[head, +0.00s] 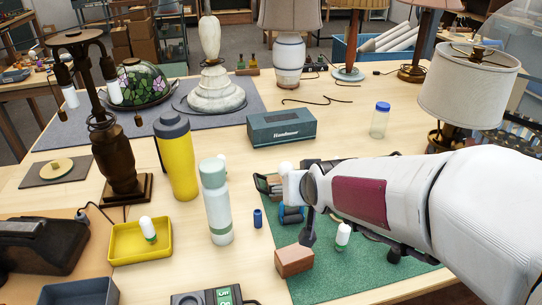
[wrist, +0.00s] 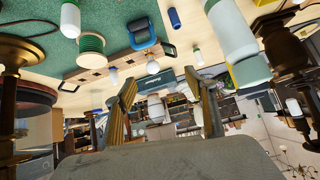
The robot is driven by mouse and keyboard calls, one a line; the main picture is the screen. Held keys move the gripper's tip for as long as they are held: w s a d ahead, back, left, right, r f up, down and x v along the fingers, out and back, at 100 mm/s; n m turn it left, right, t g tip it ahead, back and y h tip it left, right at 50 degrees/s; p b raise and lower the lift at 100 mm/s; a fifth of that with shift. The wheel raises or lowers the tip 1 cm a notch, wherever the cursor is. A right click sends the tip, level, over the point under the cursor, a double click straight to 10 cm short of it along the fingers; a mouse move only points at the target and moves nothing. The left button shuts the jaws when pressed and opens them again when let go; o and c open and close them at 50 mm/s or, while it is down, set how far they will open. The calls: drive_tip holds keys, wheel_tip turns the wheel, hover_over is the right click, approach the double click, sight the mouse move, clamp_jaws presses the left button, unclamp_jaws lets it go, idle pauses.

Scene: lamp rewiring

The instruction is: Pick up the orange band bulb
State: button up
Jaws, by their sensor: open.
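My gripper (wrist: 161,82) is open in the wrist view, its two bronze fingers apart with nothing held between them. Two white bulbs, the right one (wrist: 152,66) and the left one (wrist: 113,75), show at a wooden rack (wrist: 105,60) just beyond the fingers. I cannot make out an orange band on either. In the head view my arm hides most of the rack area. A green-band bulb (head: 342,237) stands on the green mat (head: 345,277). Another green-band bulb (head: 148,230) is in the yellow tray (head: 140,254).
A pale bottle (head: 216,205) and a yellow tumbler (head: 176,160) stand left of the mat. A blue cylinder (head: 258,218), a brown block (head: 293,260) and a teal box (head: 282,128) are near the arm. A green spool (wrist: 90,42) is beside the rack.

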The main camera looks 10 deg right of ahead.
drive_tip(key=w+d+f+t, duration=0.2)
drive_tip(key=w+f, duration=0.3)
drive_tip(key=w, duration=0.5)
drive_tip(key=m+t+h, duration=0.1)
drive_tip(key=m+t, duration=0.1)
approach(286, 169)
drive_tip(key=w+f, duration=0.3)
drive_tip(key=shift+w+a, duration=0.2)
drive_tip(key=shift+w, duration=0.1)
drive_tip(key=shift+f, duration=0.1)
drive_tip(key=x, duration=0.2)
drive_tip(key=shift+w+d, duration=0.1)
drive_tip(key=shift+w, duration=0.15)
drive_tip(key=shift+w, duration=0.15)
drive_tip(key=shift+w+d+f, duration=0.15)
drive_tip(key=shift+w+d, duration=0.1)
drive_tip(key=shift+w, duration=0.35)
drive_tip(key=shift+w+d+f, duration=0.15)
drive_tip(key=shift+w+d, duration=0.15)
drive_tip(key=shift+w, duration=0.25)
drive_tip(key=shift+x, duration=1.25)
